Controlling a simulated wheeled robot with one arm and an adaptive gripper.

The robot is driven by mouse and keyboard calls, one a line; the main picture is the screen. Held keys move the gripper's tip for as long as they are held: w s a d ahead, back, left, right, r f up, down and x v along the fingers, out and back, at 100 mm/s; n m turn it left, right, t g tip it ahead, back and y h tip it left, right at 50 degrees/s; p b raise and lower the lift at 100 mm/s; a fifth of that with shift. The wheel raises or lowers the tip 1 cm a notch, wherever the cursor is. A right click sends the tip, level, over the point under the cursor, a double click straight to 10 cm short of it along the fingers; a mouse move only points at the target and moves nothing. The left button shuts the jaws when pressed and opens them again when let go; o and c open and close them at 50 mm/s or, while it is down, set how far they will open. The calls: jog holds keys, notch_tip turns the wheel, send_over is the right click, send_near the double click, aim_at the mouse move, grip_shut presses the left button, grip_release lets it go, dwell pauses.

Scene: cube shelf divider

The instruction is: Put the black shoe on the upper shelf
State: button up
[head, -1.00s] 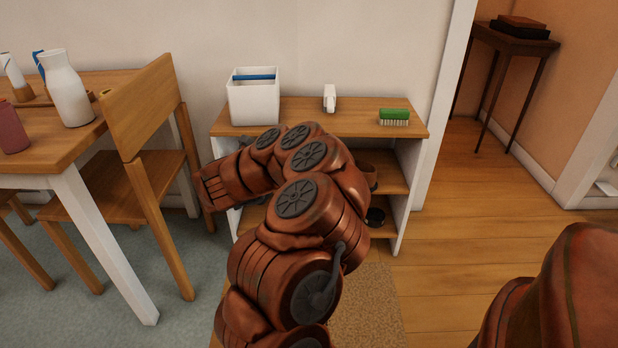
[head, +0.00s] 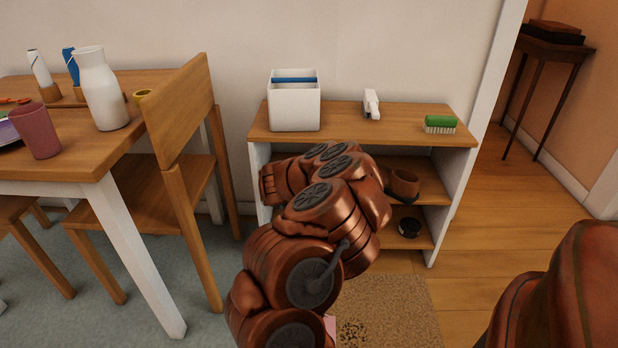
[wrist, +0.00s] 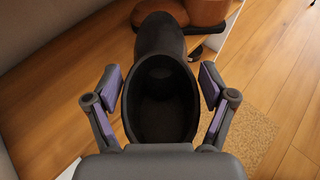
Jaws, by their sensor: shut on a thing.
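In the wrist view my gripper (wrist: 158,92) is shut on the black shoe (wrist: 160,25), with one purple-padded finger on each side of its opening. The shoe's opening faces the camera and its toe points away, towards a brown shoe (wrist: 204,10). Wooden board shows beneath and left of the black shoe; I cannot tell whether they touch. In the head view my arm hides the gripper and the black shoe. The shelf unit (head: 350,137) has an upper shelf (head: 432,188), where the brown shoe (head: 403,184) stands at the right.
A white box (head: 295,108), a white bottle-like item (head: 371,103) and a green brush (head: 440,124) stand on the unit's top. A dark round item (head: 409,228) is on the lower shelf. A chair (head: 182,125) and table (head: 100,150) are left. A mat (head: 395,310) lies in front.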

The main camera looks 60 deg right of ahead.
jog(key=shift+w+d+f+b, duration=0.45)
jog(key=shift+w+f+b, duration=0.25)
jog(key=shift+w, duration=1.3)
jog(key=shift+w+d+f+b, duration=0.55)
jog(key=shift+w+f, duration=0.25)
jog(key=shift+w, duration=1.25)
jog(key=shift+w+d+f+b, duration=0.4)
jog(key=shift+w+f+b, duration=0.35)
jog(key=shift+w, duration=1.25)
jog(key=shift+f, duration=0.15)
jog(key=o, duration=1.7)
jog(key=shift+r, duration=0.2)
jog(key=p+v, duration=0.3)
jog(key=v, duration=0.9)
jog(key=shift+w+f, duration=0.1)
